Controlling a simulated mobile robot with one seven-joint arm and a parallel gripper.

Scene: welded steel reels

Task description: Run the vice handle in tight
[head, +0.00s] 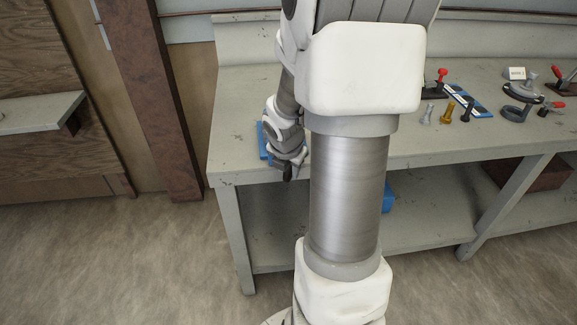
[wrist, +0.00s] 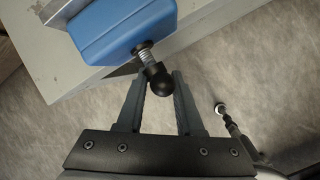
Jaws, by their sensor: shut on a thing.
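The blue vice (wrist: 120,25) is at the bench edge in the upper part of the wrist view. A strip of it also shows in the head view (head: 263,142), mostly hidden behind my arm. A short threaded steel screw comes out of its front and carries the black-ended handle (wrist: 158,82). My gripper (wrist: 161,77) has one finger on each side of the handle and is shut on it. In the head view my gripper (head: 289,168) hangs at the bench's front left corner. The vice jaws and the far side of the handle are hidden.
The grey bench (head: 235,130) has small tools, bolts and red-handled clamps (head: 440,77) towards its right. A blue item (head: 388,198) sits on the lower shelf. A rod with a bright tip (wrist: 220,108) shows right of my fingers. The floor at the left is clear.

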